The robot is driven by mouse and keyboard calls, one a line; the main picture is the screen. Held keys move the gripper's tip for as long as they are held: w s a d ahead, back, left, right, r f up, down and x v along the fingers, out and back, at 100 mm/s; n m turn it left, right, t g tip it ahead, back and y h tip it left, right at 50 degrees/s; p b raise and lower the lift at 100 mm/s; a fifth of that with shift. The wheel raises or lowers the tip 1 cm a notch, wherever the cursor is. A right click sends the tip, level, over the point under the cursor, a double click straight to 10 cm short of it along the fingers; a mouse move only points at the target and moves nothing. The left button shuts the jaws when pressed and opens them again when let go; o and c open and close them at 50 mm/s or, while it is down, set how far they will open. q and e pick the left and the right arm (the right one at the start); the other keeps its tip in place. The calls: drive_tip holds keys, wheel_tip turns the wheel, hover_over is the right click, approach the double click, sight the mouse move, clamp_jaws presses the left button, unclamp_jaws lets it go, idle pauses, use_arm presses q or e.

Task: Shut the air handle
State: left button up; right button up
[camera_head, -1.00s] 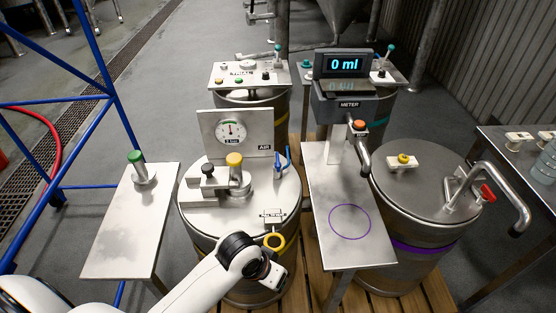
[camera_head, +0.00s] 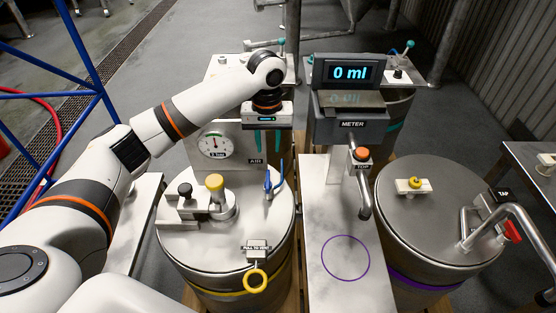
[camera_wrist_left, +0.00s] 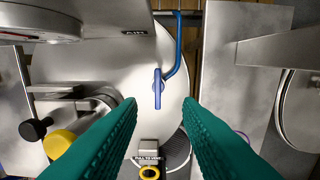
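The air handle is a small blue lever (camera_head: 267,181) on the lid of the middle drum, just below the panel marked AIR. In the left wrist view the handle (camera_wrist_left: 157,88) is upright in the picture, with a blue hose curving up beside it. My left gripper (camera_head: 267,142) hangs above and behind the handle, pointing down, with its two teal fingers apart. In the left wrist view the open fingers (camera_wrist_left: 159,105) lie on either side of the handle's line, with nothing between them. No contact with the handle shows. My right gripper is not in view.
The AIR gauge panel (camera_head: 215,144) stands close beside the gripper. A yellow-topped knob (camera_head: 214,182), a black knob and a yellow pull ring (camera_head: 255,280) are on the same drum. The meter (camera_head: 350,120) and its spout stand to the right.

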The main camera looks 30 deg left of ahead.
use_arm(q)
hover_over(268, 179)
drive_tip(key=f, duration=0.4)
drive_tip(key=shift+s+a+f, duration=0.15)
drive_tip(key=shift+s+f, duration=0.05)
drive_tip(key=shift+f, duration=0.05)
drive_tip(key=f, duration=0.3)
drive_tip(key=shift+w+f, duration=0.3)
wheel_tip(268, 179, down, 2)
drive_tip(key=shift+s+f, duration=0.1)
drive_tip(key=shift+f, duration=0.35)
drive_tip(key=shift+c, duration=1.1)
clamp_jaws()
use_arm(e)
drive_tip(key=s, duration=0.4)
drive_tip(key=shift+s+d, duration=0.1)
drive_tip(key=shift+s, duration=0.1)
